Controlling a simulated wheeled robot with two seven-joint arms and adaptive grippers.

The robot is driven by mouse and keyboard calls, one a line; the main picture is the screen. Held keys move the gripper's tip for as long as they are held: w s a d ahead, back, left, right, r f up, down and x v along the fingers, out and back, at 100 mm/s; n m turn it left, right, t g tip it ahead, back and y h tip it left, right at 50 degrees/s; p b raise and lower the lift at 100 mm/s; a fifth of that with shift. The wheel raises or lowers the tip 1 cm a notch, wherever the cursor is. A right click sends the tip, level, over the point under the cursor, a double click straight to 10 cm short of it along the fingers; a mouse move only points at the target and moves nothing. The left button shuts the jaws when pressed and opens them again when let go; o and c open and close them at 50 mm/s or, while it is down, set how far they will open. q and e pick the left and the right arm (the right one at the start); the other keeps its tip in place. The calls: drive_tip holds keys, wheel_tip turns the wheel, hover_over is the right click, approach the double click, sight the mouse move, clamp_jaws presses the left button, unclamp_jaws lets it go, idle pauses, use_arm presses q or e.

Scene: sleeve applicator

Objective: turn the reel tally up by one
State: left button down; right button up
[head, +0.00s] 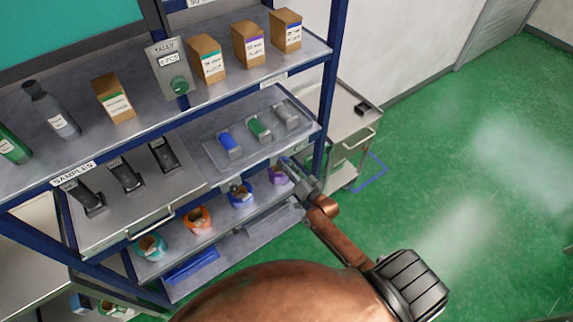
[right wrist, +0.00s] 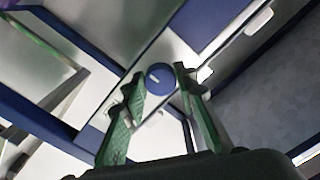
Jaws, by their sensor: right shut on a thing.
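A blue round knob (right wrist: 160,77) with a white pointer mark shows in the right wrist view, on a pale surface. My right gripper (right wrist: 157,77) has its two green-padded fingers on either side of the knob and is shut on it. In the head view my right gripper (head: 293,168) is at the right end of the reel shelf, beside the purple reel (head: 278,176); the knob cannot be made out there. A tally plate marked TALLY (head: 166,60), with a green knob (head: 180,86), stands on the upper shelf, away from the gripper. My left gripper is not in view.
Blue, orange and teal reels (head: 197,220) sit along the lower shelf. A tray (head: 290,137) of coloured items and a samples drawer (head: 140,220) are above. Boxes (head: 207,58) line the top shelf. A trolley (head: 345,110) stands behind; the green floor at right is open.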

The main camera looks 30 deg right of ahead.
drive_tip(key=o, duration=1.1)
drive_tip(key=shift+o, duration=0.2)
drive_tip(key=s, duration=1.2)
drive_tip(key=shift+d, duration=0.45)
